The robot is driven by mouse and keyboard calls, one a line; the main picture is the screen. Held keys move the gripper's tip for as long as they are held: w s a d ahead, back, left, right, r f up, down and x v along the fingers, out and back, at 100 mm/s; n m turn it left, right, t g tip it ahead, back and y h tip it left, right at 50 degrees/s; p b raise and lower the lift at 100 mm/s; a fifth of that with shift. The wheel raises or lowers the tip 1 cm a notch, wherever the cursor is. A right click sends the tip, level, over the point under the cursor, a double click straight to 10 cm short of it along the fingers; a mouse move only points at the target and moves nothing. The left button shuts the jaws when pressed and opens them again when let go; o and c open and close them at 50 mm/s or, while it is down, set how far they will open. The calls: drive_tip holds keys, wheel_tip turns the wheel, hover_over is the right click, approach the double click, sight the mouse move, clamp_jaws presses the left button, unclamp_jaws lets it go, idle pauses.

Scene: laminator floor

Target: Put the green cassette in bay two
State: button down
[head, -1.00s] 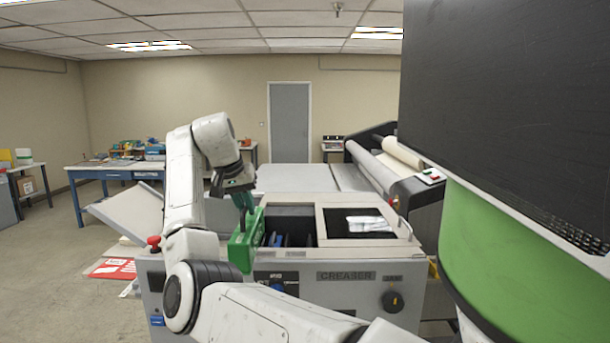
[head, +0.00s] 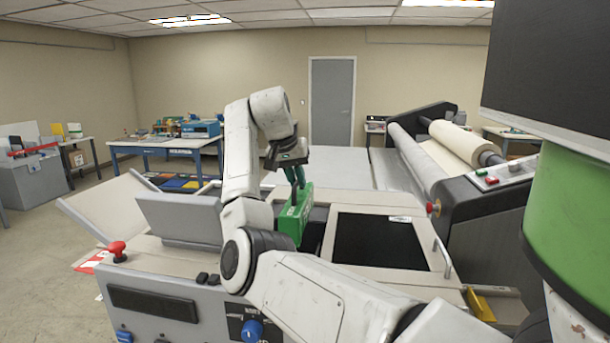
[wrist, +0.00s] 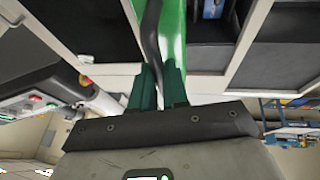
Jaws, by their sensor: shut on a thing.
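The green cassette (head: 296,214) hangs upright from my gripper (head: 293,178), above the light-topped machine. In the wrist view my gripper (wrist: 158,84) has its dark green fingers shut on the handle of the cassette (wrist: 172,45). A dark opening shows just right of the cassette in the head view (head: 315,238); my arm and the cassette hide part of it. In the wrist view a bay opening (wrist: 203,55) holds something blue. I cannot tell which bay is number two.
A dark panel (head: 380,240) is set in the machine's top, right of the cassette. A raised grey lid (head: 180,217) stands left, with a red knob (head: 117,250) near it. Large rollers (head: 455,143) stand at the right. A blue-legged table (head: 165,143) is behind; open floor lies left.

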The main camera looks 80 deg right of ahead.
drive_tip(key=shift+f, duration=3.25)
drive_tip(key=shift+f+b, duration=1.5)
drive_tip(key=shift+f, duration=0.15)
wheel_tip(320, 180, down, 11)
drive_tip(key=b, duration=0.2)
drive_tip(key=shift+r+b, duration=0.15)
drive_tip(key=shift+b, duration=0.15)
drive_tip(key=shift+f, duration=0.8)
drive_tip(key=c, duration=1.1)
unclamp_jaws()
drive_tip(key=shift+o, duration=0.2)
drive_tip(key=b+v, duration=0.2)
drive_tip(key=v, duration=0.9)
drive_tip(key=shift+f, duration=0.1)
